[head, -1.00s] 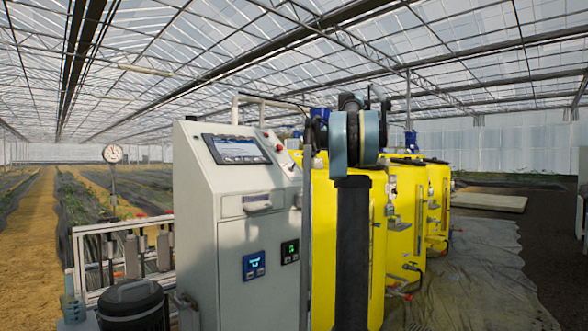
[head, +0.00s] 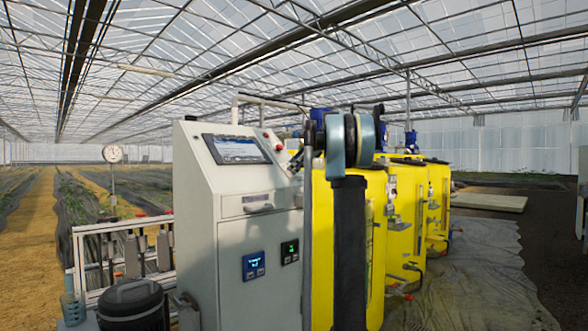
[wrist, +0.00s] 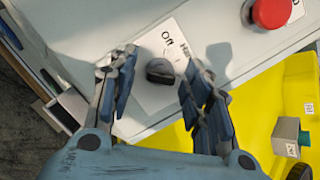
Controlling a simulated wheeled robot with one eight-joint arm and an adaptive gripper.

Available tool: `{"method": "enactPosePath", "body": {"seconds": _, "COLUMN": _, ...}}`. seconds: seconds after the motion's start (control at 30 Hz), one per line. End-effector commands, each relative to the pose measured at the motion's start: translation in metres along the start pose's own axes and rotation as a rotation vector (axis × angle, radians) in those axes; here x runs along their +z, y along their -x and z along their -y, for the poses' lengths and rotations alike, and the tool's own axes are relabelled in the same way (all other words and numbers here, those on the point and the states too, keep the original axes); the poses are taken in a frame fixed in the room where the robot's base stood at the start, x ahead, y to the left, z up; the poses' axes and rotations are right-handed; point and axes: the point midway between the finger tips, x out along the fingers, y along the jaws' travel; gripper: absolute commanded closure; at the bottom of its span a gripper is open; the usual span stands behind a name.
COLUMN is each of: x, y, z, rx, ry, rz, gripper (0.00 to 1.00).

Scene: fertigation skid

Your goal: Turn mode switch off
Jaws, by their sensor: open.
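The mode switch (wrist: 160,71) is a black rotary knob on a white label plate (wrist: 150,92) in the wrist view. "Off" is printed just above the knob, with another partly hidden word to its right. I cannot tell for certain which mark the knob points to. My gripper (wrist: 162,62) is open, with one blue-grey finger on each side of the knob. No clear contact shows. In the head view my gripper (head: 297,161) is small and dark at the right edge of the sloping panel, and the switch cannot be made out there.
A red mushroom button (wrist: 270,12) sits on the same panel, up and right of the knob. The grey cabinet (head: 205,235) carries a screen (head: 237,149) and two small displays. Yellow tanks (head: 400,235) stand close on its right. A black-lidded bin (head: 132,300) is at front left.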

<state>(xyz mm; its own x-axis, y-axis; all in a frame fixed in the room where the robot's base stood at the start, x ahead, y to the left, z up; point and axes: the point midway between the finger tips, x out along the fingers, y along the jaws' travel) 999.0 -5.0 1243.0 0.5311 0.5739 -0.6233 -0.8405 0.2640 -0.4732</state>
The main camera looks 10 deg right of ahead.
Motion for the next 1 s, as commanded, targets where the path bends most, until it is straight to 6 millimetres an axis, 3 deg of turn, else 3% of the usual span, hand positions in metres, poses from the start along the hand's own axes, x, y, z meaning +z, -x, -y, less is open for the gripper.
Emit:
{"method": "enactPosePath", "body": {"seconds": 0.03, "x": 0.0, "y": 0.0001, "z": 0.0, "rx": 0.0, "ry": 0.0, "rz": 0.0, "gripper": 0.6}}
{"method": "enactPosePath", "body": {"seconds": 0.2, "x": -0.0001, "y": 0.0002, "z": -0.0001, "rx": 0.0, "ry": 0.0, "rz": 0.0, "gripper": 0.98}}
{"method": "enactPosePath", "body": {"seconds": 0.67, "x": 0.0004, "y": 0.0, "z": -0.001, "rx": 0.017, "ry": 0.061, "rz": 0.001, "gripper": 0.99}}
{"method": "enactPosePath", "body": {"seconds": 1.0, "x": 0.0, "y": 0.0006, "z": -0.0001, "rx": 0.073, "ry": 0.31, "rz": 0.0, "gripper": 0.99}}
